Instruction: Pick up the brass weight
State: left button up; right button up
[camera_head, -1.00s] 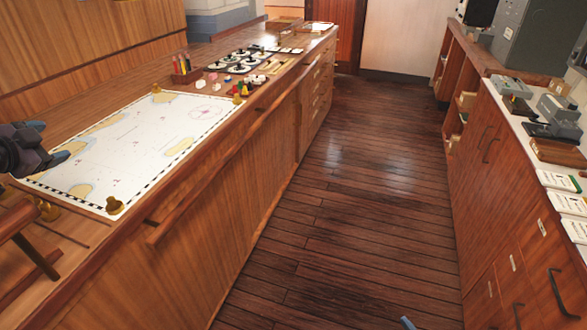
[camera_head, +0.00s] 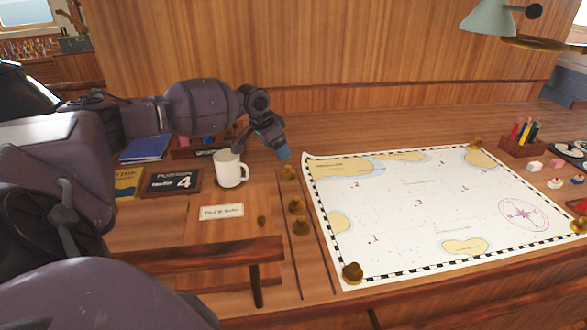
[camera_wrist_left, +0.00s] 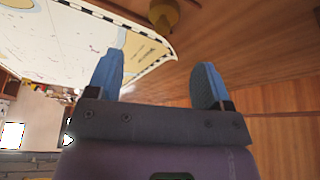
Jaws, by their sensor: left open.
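Several brass weights show in the head view. Others sit on the chart's near left corner (camera_head: 352,272), far right corner (camera_head: 474,144) and right edge (camera_head: 579,225). My left gripper (camera_head: 279,152) is just above and behind the farthest weight of the row. It is open and empty; its blue fingers (camera_wrist_left: 156,80) are apart in the wrist view, with a brass weight (camera_wrist_left: 163,14) beyond them. My right gripper is out of view.
The white chart (camera_head: 410,205) covers the desk's middle. A wooden rail (camera_head: 190,253) crosses the near left. A pen holder (camera_head: 522,144) stands at the right.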

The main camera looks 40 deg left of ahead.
aim_at(286, 166)
pick_arm(q)
jog(key=x, duration=0.3)
jog(key=shift+d+f, duration=0.15)
jog(key=shift+f, duration=0.15)
jog(key=shift+w+a+x, duration=0.1)
jog(key=shift+x, duration=1.55)
jog(key=shift+w+a+x, duration=0.15)
jog(key=shift+x, duration=1.45)
jog(key=c, duration=1.1)
